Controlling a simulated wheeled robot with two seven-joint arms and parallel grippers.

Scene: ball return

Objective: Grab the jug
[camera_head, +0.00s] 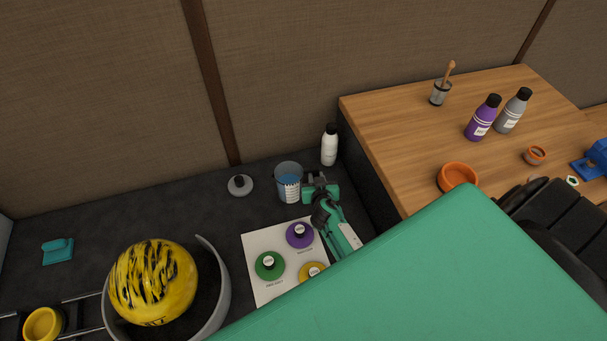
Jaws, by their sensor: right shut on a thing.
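The jug (289,187) is a clear container with blue liquid and a white label with markings. It stands upright on the dark surface near the back wall. My right gripper (309,187) is at the jug's right side and is shut on it, seemingly at the handle side. The fingertips and the exact contact are small and partly hidden by the gripper body. My left gripper is not in view.
A white bottle (329,146) stands close behind the gripper, beside the wooden table (400,120). A grey round lid-like thing (240,185) lies left of the jug. A white sheet (262,240) with coloured discs lies in front. A yellow ball (150,285) sits at left.

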